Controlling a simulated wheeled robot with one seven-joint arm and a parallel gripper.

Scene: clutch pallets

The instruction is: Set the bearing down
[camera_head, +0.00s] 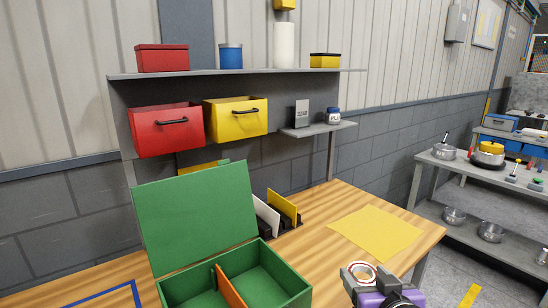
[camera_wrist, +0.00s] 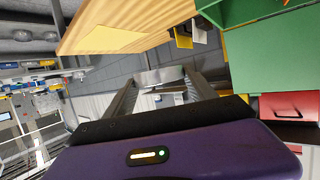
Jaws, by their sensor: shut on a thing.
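The bearing (camera_head: 361,271), a metal ring with a reddish inner band, is in my gripper (camera_head: 362,277) at the bottom right of the head view. In the wrist view the silvery bearing (camera_wrist: 159,76) sits between the two fingertips of my gripper (camera_wrist: 160,80), which is shut on it. In the head view they appear just in front of the table's near right edge. A yellow mat (camera_head: 375,234) lies flat and bare on the wooden table (camera_head: 322,204); it also shows in the wrist view (camera_wrist: 100,38).
An open green box (camera_head: 294,280) with an orange divider (camera_head: 230,286) stands left of my gripper, its lid (camera_head: 197,215) raised. Upright cards (camera_head: 284,207) stand in a dark rack behind it. A blue outline (camera_head: 112,293) marks the table's left. A shelf unit (camera_head: 445,166) stands right.

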